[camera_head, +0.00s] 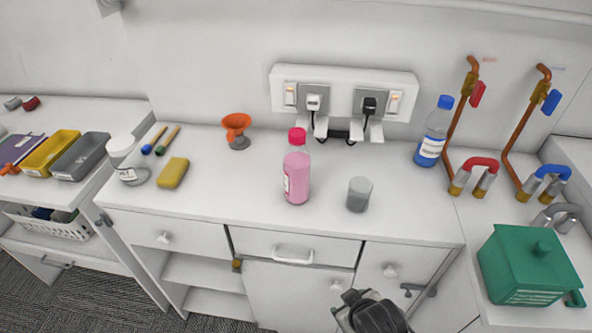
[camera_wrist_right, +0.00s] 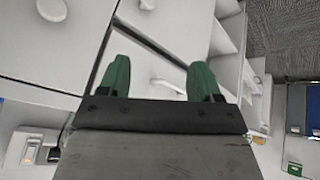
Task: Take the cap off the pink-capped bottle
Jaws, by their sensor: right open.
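The pink-capped bottle (camera_head: 297,175) stands upright on the white counter, holding pink liquid with a pink label. Its pink cap (camera_head: 297,136) is on its top. My right gripper (camera_wrist_right: 160,80) shows in the right wrist view with its two green fingers apart and nothing between them; the cabinet fronts lie beyond it. In the head view, a dark part of my arm (camera_head: 372,315) shows at the bottom edge, in front of the drawers and well below the bottle. My left gripper is not in view.
A grey cup (camera_head: 359,194) stands just right of the bottle. A blue-capped bottle (camera_head: 434,132), copper pipes and a green box (camera_head: 530,266) are on the right. An orange funnel (camera_head: 236,127), a yellow sponge (camera_head: 172,172) and a white-lidded jar (camera_head: 127,160) are on the left. Sockets (camera_head: 344,92) are behind.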

